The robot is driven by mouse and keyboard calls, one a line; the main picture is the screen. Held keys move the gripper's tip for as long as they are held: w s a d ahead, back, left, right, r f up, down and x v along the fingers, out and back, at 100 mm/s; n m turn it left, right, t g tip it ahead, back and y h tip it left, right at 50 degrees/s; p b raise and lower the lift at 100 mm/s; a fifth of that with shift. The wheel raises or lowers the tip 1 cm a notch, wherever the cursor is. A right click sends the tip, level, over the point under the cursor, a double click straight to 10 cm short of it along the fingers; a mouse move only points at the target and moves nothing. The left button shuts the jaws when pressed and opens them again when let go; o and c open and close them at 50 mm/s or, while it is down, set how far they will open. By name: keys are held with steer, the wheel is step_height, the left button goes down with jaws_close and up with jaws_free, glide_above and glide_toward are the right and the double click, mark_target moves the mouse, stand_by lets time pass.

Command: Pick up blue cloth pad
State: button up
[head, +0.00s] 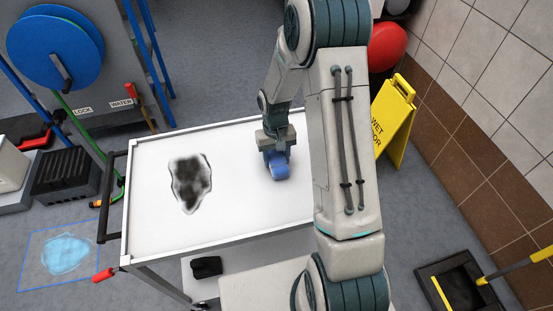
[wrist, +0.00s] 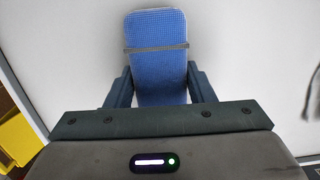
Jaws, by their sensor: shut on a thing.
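The blue cloth pad (head: 278,170) is at the right part of the white cart top (head: 235,205). My gripper (head: 276,151) reaches down over it and is shut on it. In the wrist view the pad (wrist: 157,60) stands out between the two dark fingers (wrist: 160,88), one against each side. A grey band crosses the pad. I cannot tell whether the pad touches the cart top or hangs just above it.
A dark smudged stain (head: 190,183) marks the cart top's left half. A yellow wet-floor sign (head: 393,120) stands to the right of the cart. A blue-outlined puddle (head: 67,254) lies on the floor at left. A black bucket-like tray (head: 460,288) sits at lower right.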

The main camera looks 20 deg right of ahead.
mark_target(276, 157)
steer(key=shift+r, duration=0.1)
steer(key=shift+r, duration=0.75)
step_height(276, 157, up, 3)
steer(key=shift+s+a+f+b, duration=0.1)
steer(key=shift+f+b, duration=0.05)
steer(key=shift+b, duration=0.5)
steer(key=s+a+r+b, duration=0.1)
steer(key=s+a+r, duration=0.4)
steer(key=s, duration=0.5)
steer(key=shift+a+r+b, duration=0.2)
steer(key=shift+r+b, duration=0.15)
steer(key=shift+r, duration=0.5)
steer(key=shift+o, duration=0.9)
steer(key=shift+c, duration=0.4)
